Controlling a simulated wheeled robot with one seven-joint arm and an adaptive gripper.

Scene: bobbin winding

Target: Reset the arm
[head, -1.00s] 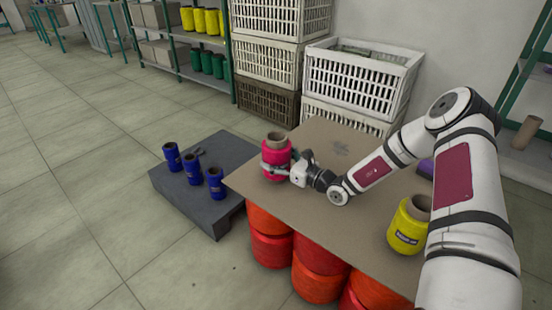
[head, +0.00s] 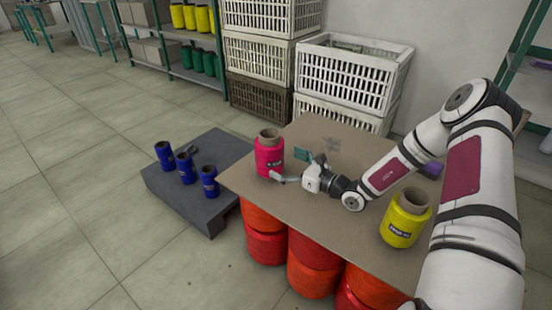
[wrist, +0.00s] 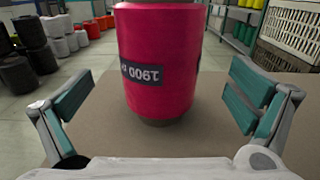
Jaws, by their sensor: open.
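My gripper (head: 294,168) is open beside the pink bobbin, with its fingers spread and empty. It also shows in the wrist view (wrist: 158,110), with a green-padded finger on each side. The pink bobbin (head: 269,157) stands upright near the left end of the brown board and fills the upper middle of the wrist view (wrist: 158,55), just beyond the fingertips. Its dark label reads upside down there. My arm comes in from the right over the board.
A yellow bobbin (head: 406,222) stands on the brown board (head: 330,226), which rests on several red-orange spools (head: 313,250). Several blue bobbins (head: 186,168) stand on a low grey platform (head: 185,205) at left. Crates (head: 350,75) stack behind the board.

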